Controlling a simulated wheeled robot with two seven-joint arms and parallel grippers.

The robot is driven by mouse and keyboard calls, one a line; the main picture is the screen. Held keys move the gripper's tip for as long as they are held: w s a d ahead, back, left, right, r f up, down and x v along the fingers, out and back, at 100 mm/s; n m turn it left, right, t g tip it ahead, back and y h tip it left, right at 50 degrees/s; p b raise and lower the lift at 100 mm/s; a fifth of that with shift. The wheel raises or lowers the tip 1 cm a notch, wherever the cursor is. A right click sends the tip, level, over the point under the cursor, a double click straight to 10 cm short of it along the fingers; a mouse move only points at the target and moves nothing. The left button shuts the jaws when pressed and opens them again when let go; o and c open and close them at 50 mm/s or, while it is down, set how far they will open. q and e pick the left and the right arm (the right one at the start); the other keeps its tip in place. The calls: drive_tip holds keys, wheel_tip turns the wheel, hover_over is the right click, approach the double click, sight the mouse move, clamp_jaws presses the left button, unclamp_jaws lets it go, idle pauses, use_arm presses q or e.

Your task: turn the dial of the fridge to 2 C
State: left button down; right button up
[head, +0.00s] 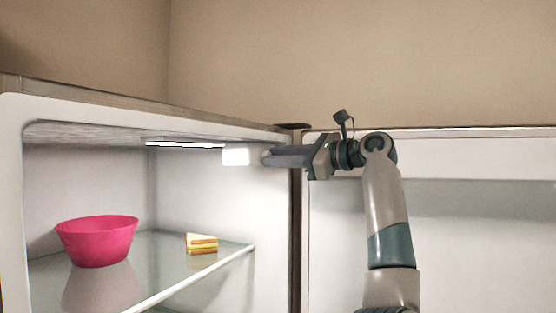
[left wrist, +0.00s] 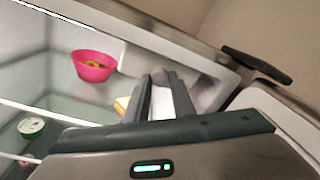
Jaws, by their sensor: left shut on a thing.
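The open fridge (head: 157,121) fills the left of the head view. A small white box (head: 236,155) sits under its ceiling near the right inner wall, beside the light strip. The rounded grey dial (head: 265,157) is on the box's right end. My left gripper (head: 274,157) reaches in from the right and is shut on the dial. In the left wrist view the fingers of the left gripper (left wrist: 162,80) stand on both sides of the pale dial (left wrist: 160,96). No number or mark on the dial can be read. My right gripper is not in view.
A pink bowl (head: 97,242) and a sandwich (head: 202,244) stand on the glass shelf (head: 190,283) below. The open fridge door (head: 480,240) is behind my arm at right.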

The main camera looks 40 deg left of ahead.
use_arm(q)
drive_tip(key=m, duration=0.8)
drive_tip(key=shift+r+g+h, duration=0.1)
drive_tip(key=shift+g+h, duration=0.3)
drive_tip(key=c, duration=1.8)
unclamp_jaws()
drive_tip(key=shift+w, duration=0.1)
